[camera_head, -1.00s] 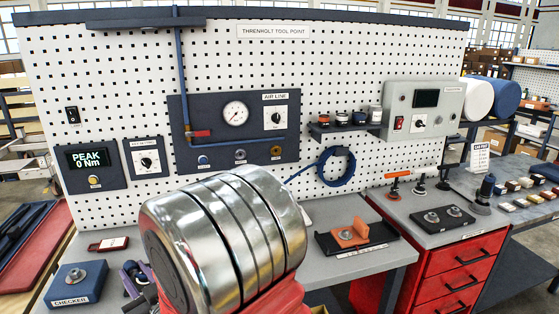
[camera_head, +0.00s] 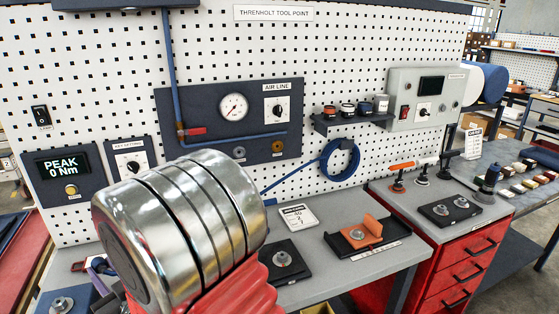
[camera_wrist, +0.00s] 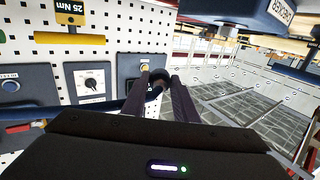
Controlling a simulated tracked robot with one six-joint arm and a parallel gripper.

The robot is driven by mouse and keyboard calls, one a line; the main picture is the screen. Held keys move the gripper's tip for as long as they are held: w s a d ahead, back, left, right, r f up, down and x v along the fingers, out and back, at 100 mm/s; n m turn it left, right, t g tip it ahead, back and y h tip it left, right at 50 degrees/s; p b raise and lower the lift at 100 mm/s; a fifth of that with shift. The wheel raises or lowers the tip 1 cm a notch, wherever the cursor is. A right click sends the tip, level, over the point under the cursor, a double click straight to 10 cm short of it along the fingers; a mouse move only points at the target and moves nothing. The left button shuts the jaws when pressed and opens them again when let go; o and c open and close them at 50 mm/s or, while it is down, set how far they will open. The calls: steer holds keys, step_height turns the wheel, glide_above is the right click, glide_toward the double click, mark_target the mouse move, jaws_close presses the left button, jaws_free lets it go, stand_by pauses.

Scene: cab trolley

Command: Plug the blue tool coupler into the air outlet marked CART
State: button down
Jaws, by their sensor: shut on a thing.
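My gripper (camera_wrist: 160,80) is shut on a dark rounded piece (camera_wrist: 157,88) at its fingertips in the wrist view. It appears to be the blue tool coupler, with a dark hose running off to the left. In the head view my gripper (camera_head: 102,272) is mostly hidden behind my arm, low at the left. The air line panel (camera_head: 290,120) carries a grey outlet (camera_head: 239,153) and a brass outlet (camera_head: 277,147). I cannot read which outlet is marked CART.
A blue hose coil (camera_head: 340,160) hangs on the pegboard. The checker block (camera_head: 62,303) stands at the bench's front left. The key setting panel (camera_head: 130,158) and peak display (camera_head: 62,165) are on the left. An orange piece sits in a black tray (camera_head: 345,243) on the right.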

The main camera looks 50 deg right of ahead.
steer(key=shift+d, duration=0.25)
steer(key=w+d+r+m+h, duration=0.1)
steer(key=d+r+m+h, duration=0.15)
steer(key=d, duration=1.25)
steer(key=w+d+r+m+h, duration=0.15)
steer(key=d+r, duration=0.25)
steer(key=d, duration=1.1)
steer(key=s+d+r+h, duration=0.1)
steer(key=s+d, duration=0.3)
steer(key=d, duration=0.4)
steer(key=s+d+r+m+g+h, duration=0.1)
steer(key=s+d+r+h, duration=0.1)
steer(key=s+d, duration=0.3)
steer(key=s+d+r+m+g+h, duration=0.1)
steer(key=s+d, duration=0.4)
steer(key=d, duration=0.8)
steer(key=shift+s+d+r+h, duration=0.25)
steer(key=shift+r+h, duration=0.15)
steer(key=shift+h, duration=0.3)
steer(key=shift+w, duration=0.15)
steer(key=x, duration=0.5)
steer(key=shift+w+d+f, duration=0.1)
steer(key=shift+w, duration=0.1)
